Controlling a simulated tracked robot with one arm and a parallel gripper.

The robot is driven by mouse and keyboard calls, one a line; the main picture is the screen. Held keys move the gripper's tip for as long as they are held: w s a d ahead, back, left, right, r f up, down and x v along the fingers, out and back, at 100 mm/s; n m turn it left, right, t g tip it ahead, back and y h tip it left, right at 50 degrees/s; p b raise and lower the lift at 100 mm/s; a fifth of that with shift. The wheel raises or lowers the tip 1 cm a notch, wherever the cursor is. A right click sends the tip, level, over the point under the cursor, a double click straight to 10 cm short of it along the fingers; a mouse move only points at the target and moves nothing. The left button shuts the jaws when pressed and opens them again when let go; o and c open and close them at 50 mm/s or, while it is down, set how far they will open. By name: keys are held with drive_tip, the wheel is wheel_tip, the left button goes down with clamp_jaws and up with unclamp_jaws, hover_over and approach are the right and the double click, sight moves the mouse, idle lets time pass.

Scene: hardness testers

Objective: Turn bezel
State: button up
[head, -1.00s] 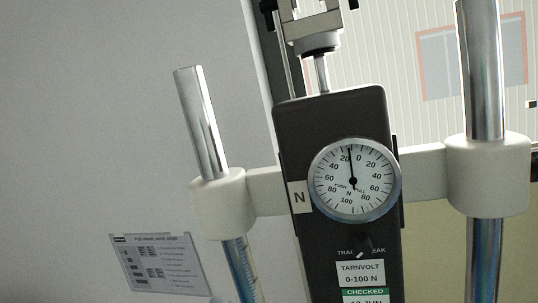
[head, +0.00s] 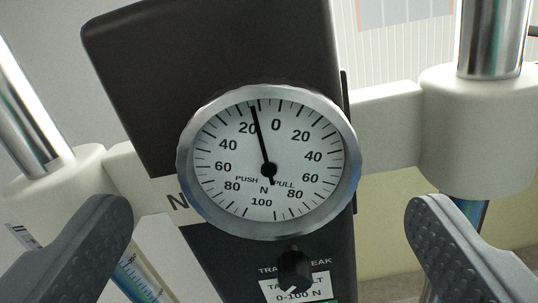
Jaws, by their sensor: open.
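The dial gauge's silver bezel (head: 352,165) rings a white dial face (head: 285,150) on a black force gauge body (head: 200,60). The black needle points between the 0 and the left-hand 20, and the 0 mark sits slightly right of the top. My gripper (head: 270,235) shows as two dark ribbed fingers at the lower left and lower right. They are wide apart and empty, nearer the camera than the dial, with the bezel between and above them. Neither finger appears to touch the bezel.
A black knob (head: 296,268) sits just below the dial, above a white label (head: 292,288). Chrome columns stand at left (head: 30,110) and right (head: 490,40), with white clamp collars (head: 470,130) joined by a crossbar (head: 385,125).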

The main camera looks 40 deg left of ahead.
drive_tip(key=shift+p+x, duration=0.35)
drive_tip(key=shift+x, duration=0.7)
drive_tip(key=c, duration=1)
